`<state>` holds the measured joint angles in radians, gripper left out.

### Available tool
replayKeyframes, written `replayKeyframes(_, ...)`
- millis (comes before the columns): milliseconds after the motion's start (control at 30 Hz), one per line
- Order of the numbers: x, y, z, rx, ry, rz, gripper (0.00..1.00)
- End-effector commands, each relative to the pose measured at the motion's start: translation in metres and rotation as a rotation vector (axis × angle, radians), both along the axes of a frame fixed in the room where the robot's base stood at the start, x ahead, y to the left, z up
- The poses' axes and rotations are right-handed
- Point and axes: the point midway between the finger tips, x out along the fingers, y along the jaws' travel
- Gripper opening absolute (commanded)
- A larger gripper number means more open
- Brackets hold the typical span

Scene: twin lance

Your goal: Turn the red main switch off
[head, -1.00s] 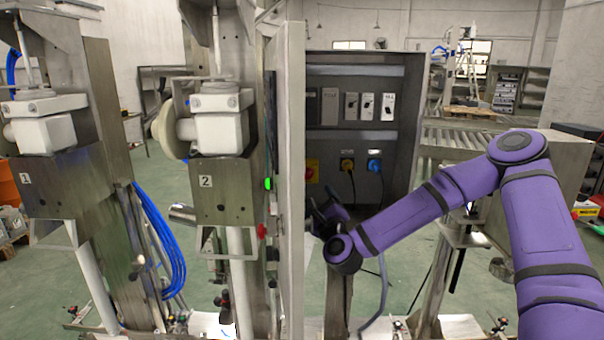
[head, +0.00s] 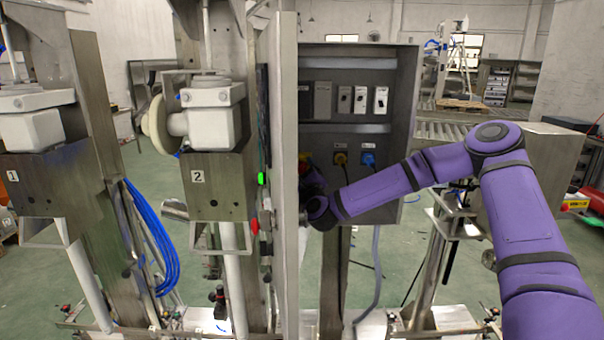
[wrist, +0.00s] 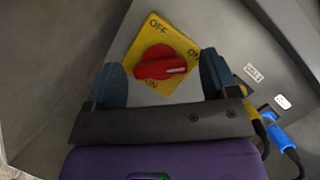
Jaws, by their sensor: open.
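The red main switch (wrist: 160,63) is a rotary knob on a yellow plate (wrist: 157,26) in the wrist view. "OFF" is printed at the plate's top corner and "ON" at its right corner; lettering at the lower left is partly covered. The knob's handle lies nearly level in the picture, with a white mark at its right end. My gripper (wrist: 162,70) is open, its dark blue fingers on either side of the knob with gaps visible. I cannot tell how far the fingertips are from the plate. In the head view, my arm and an upright panel mostly hide the switch.
The grey control cabinet (head: 405,110) carries a yellow socket (head: 341,158) and a blue plug (head: 368,159) with cables, right of the switch. An upright metal panel (head: 284,200) stands close left of my wrist. Several breakers sit above.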

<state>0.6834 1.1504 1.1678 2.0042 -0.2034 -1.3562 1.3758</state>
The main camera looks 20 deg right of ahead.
Motion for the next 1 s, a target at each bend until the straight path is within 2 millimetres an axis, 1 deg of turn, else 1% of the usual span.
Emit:
replayKeyframes(200,0.0003,0.0001,0.0000,0.000,0.000,0.000,0.80)
replayKeyframes(233,0.0002,0.0001,0.0000,0.000,0.000,0.000,0.75)
replayKeyframes(267,0.0002,0.0000,0.0001,0.000,0.000,0.000,0.68)
replayKeyframes(300,0.0002,0.0000,0.0001,0.000,0.000,0.000,0.59)
replayKeyframes(367,0.0002,0.0000,0.0001,0.000,0.000,0.000,0.45)
replayKeyframes(400,0.0002,0.0000,0.0001,0.000,0.000,0.000,0.36)
replayKeyframes(433,0.0002,-0.0001,0.0000,0.000,0.000,0.000,0.30)
replayKeyframes(767,-0.0001,0.0002,0.0006,-0.035,0.009,0.002,0.30)
replayKeyframes(1000,-0.0002,-0.0001,0.0024,-0.166,0.042,0.000,0.31)
